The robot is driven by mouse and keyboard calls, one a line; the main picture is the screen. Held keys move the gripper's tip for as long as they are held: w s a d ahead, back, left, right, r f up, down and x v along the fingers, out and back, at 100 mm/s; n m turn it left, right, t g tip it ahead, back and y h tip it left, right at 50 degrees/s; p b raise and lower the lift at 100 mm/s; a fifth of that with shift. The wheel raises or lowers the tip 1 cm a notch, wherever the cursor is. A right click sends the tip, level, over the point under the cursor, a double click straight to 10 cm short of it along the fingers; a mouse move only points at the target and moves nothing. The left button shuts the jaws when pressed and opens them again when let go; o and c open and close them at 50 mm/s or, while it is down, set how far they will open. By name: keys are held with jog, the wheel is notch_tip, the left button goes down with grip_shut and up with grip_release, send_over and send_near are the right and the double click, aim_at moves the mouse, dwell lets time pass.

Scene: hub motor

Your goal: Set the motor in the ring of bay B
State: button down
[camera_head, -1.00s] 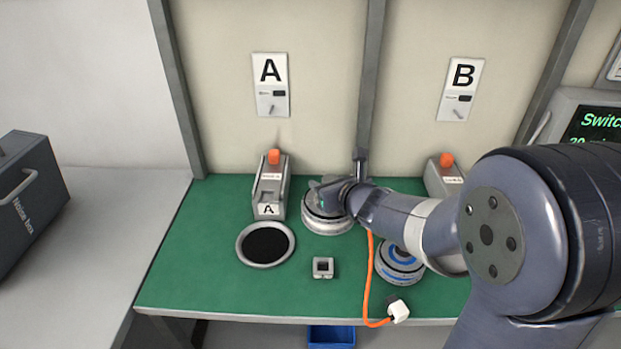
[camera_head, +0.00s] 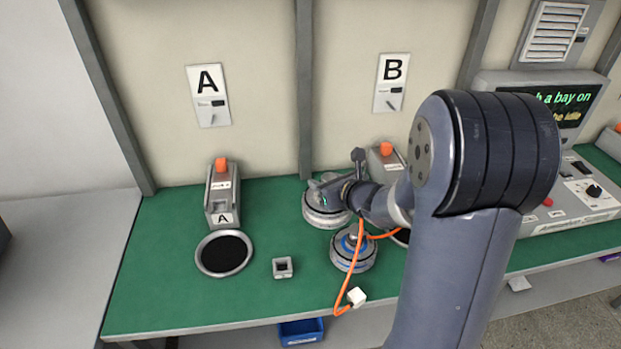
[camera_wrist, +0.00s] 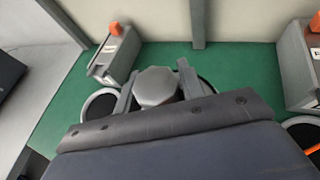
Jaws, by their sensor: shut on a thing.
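A round, silver-rimmed motor (camera_head: 325,217) is at the back of the green bench, between the bay A and bay B signs. My gripper (camera_head: 330,187) is shut on its top. In the wrist view, my gripper's fingers (camera_wrist: 155,90) stand on either side of a grey hub (camera_wrist: 155,86). I cannot tell if the motor touches the bench. The ring of bay B (camera_head: 402,238) is mostly hidden behind my arm. A second motor with a blue band (camera_head: 352,252) sits in front of the held one, left of that ring.
The empty ring of bay A (camera_head: 223,253) lies at left, below an orange-topped block (camera_head: 222,195). A small square socket (camera_head: 283,268) stands on the bench. An orange cable (camera_head: 358,262) with a white plug (camera_head: 356,297) trails beside the blue-banded motor. A control box (camera_head: 575,200) stands at right.

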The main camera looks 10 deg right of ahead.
jog(key=w+d+m+t+h+p, duration=0.1)
jog(key=w+d+m+h+p, duration=0.15)
jog(key=d, duration=2.45)
notch_tip(320, 180, down, 11)
jog(key=b, duration=1)
jog(key=shift+d+r, duration=0.15)
jog(key=shift+s+b, duration=0.1)
jog(key=shift+b, duration=0.25)
jog(key=shift+s+f+b, duration=0.15)
jog(key=shift+f+b, duration=0.55)
jog(key=shift+f, duration=0.05)
jog(key=shift+f, duration=0.2)
jog(key=shift+f+b, duration=0.3)
jog(key=shift+b, duration=0.25)
jog(key=shift+f+b, duration=0.65)
